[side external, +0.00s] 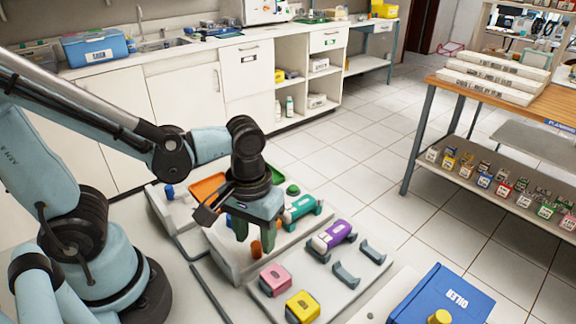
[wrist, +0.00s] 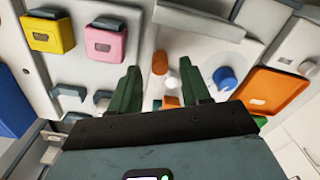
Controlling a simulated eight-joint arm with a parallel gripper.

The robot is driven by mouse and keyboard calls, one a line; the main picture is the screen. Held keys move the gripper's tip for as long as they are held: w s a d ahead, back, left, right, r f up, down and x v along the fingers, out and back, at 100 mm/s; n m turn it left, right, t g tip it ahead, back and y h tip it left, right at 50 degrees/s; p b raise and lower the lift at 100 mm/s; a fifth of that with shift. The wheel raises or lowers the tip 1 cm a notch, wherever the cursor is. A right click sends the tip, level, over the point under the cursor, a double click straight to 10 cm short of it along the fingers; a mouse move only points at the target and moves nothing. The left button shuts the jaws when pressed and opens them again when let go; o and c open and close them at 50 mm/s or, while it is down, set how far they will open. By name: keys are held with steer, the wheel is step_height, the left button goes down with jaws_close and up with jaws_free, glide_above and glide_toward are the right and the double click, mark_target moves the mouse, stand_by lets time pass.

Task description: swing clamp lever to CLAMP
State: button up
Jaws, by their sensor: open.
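My gripper (side external: 254,238) points down over the pale fixture block (side external: 222,262) on the bench. Its two green fingers are apart, and it also shows in the wrist view (wrist: 162,76). An orange-brown peg (side external: 256,250), possibly the clamp lever's handle, stands just by the fingertips. In the wrist view the peg (wrist: 160,63) appears between the fingers, near their tips, with a white knob (wrist: 171,80) and an orange part (wrist: 170,102) behind it. I cannot see contact with either finger. No CLAMP marking is readable, and my gripper hides part of the fixture.
A teal cartridge (side external: 301,209) and a purple-and-white one (side external: 333,236) lie to the right. Pink (side external: 275,279) and yellow (side external: 302,306) blocks sit in front. An orange tray (side external: 208,188) and a blue knob (wrist: 225,77) are nearby. A blue OILER box (side external: 440,298) stands front right.

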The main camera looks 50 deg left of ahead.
steer(key=shift+f, duration=1.15)
jaws_close()
